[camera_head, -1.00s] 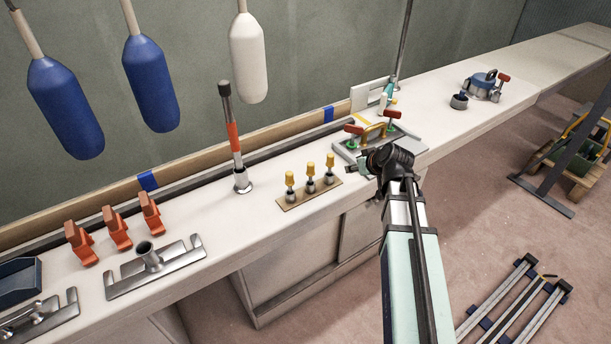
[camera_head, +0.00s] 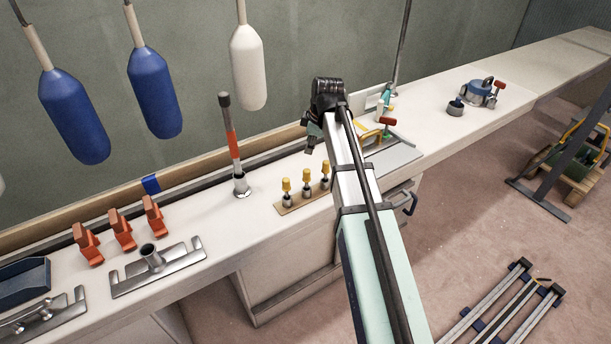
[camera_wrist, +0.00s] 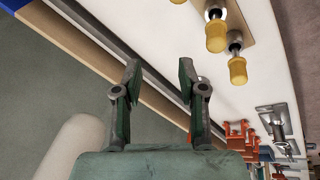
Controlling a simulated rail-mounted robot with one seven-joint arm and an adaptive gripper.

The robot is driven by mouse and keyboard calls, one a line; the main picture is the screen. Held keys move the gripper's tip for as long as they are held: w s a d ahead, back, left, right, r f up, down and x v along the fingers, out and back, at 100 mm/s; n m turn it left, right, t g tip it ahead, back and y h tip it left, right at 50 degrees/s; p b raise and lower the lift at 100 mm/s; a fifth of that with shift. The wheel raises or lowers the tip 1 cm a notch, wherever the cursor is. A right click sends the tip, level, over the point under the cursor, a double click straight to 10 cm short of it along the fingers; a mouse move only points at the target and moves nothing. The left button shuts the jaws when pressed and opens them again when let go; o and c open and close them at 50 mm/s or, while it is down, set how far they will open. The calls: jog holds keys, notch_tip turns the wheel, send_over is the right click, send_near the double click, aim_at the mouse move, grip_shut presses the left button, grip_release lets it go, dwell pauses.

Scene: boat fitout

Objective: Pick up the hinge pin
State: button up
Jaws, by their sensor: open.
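I cannot tell for sure which thing is the hinge pin. Three yellow-capped metal pieces stand upright in a row on a thin tan board (camera_head: 291,209), left of and below my gripper. Two of them, a nearer one (camera_wrist: 215,37) and a farther one (camera_wrist: 237,70), show at the upper right of the wrist view, apart from the fingers.
A black-and-orange post (camera_head: 235,145) stands on the bench. Orange clamps (camera_head: 122,231) and a steel fitting (camera_head: 158,268) lie to the left. A grey tray (camera_head: 398,155) is partly behind my arm. Blue fenders (camera_head: 155,92) and a white fender (camera_head: 248,70) hang by the wall.

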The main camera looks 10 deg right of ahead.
aim_at(307, 182)
jog(key=s+a+r+n+g+h+p, duration=0.1)
jog(key=s+a+r+n+g, duration=0.1)
jog(key=s+r+n+g, duration=0.25)
jog(key=shift+m+t, duration=0.45)
jog(key=f+p, duration=0.1)
jog(key=f, duration=0.7)
jog(key=f+p, duration=0.1)
jog(key=f, duration=0.8)
jog(key=shift+s+a, duration=0.15)
jog(key=shift+a, duration=0.05)
jog(key=shift+r, duration=0.1)
grip_shut()
